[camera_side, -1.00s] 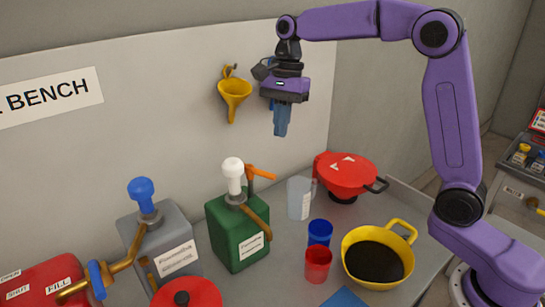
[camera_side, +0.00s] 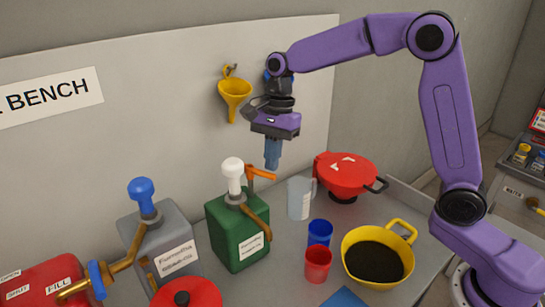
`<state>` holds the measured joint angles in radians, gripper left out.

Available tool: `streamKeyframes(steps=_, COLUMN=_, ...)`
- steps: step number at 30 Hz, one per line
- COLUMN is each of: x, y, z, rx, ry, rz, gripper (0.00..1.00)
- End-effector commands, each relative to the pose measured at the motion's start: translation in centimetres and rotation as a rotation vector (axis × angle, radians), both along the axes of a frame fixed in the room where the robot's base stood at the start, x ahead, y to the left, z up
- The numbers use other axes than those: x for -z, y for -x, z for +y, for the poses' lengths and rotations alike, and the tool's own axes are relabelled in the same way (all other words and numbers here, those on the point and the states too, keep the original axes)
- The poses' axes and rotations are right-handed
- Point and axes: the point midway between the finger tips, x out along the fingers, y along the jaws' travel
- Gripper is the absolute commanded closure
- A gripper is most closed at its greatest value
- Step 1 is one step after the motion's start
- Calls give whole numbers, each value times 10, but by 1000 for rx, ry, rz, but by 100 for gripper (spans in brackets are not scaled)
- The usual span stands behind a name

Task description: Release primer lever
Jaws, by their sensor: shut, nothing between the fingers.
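A green pump can (camera_side: 238,232) with a white plunger knob (camera_side: 232,168) stands on the bench. An orange lever (camera_side: 260,173) sticks out to the right behind the knob, near the top of the can. A grey pump can (camera_side: 168,245) with a blue knob (camera_side: 142,190) stands to its left; which lever is the primer lever cannot be told. My gripper (camera_side: 271,167) points down, shut and empty, with its blue fingertips at the orange lever in the picture. Whether they touch it cannot be told.
A yellow funnel (camera_side: 234,92) hangs on the wall left of my gripper. A clear jug (camera_side: 300,197), a red lidded pot (camera_side: 346,174), blue (camera_side: 320,233) and red (camera_side: 318,263) cups and a yellow pan (camera_side: 358,277) stand to the right. A red tank (camera_side: 40,284) is at far left.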

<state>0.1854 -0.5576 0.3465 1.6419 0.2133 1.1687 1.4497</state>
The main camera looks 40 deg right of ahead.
Motion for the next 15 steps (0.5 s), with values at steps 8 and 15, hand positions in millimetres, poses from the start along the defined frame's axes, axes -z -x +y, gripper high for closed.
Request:
streamKeyframes(steps=8, x=5, y=9, z=15, rx=129, ry=1, rz=3, gripper=100)
streamKeyframes(steps=15, x=7, y=13, z=19, rx=123, ry=3, rz=10, gripper=100)
